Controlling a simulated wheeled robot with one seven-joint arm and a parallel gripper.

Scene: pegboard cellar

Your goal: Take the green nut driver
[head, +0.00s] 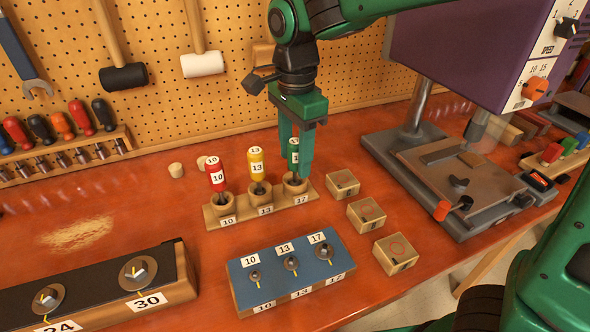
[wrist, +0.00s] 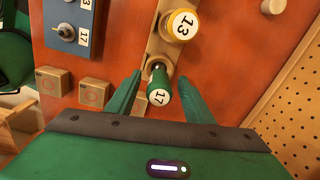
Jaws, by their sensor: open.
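The green nut driver (wrist: 159,86) stands upright in the wooden rack (head: 238,215), in the hole labelled 17 at its right end. In the head view my fingers cover most of it; a bit of its green handle and white cap (head: 293,146) shows. My gripper (wrist: 161,98) is open, with one finger on each side of the handle in the wrist view. A gap shows on both sides, so I see no grip on it. The yellow nut driver (head: 257,163), marked 13, and the red nut driver (head: 216,174), marked 10, stand in the same rack to its left.
A blue block (head: 285,293) with bolts marked 10, 13 and 17 lies in front of the rack. Small wooden blocks (head: 343,183) stand to the right, then a drill press (head: 440,180). A black-topped block (head: 90,300) is front left. A pegboard (head: 160,85) rises behind.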

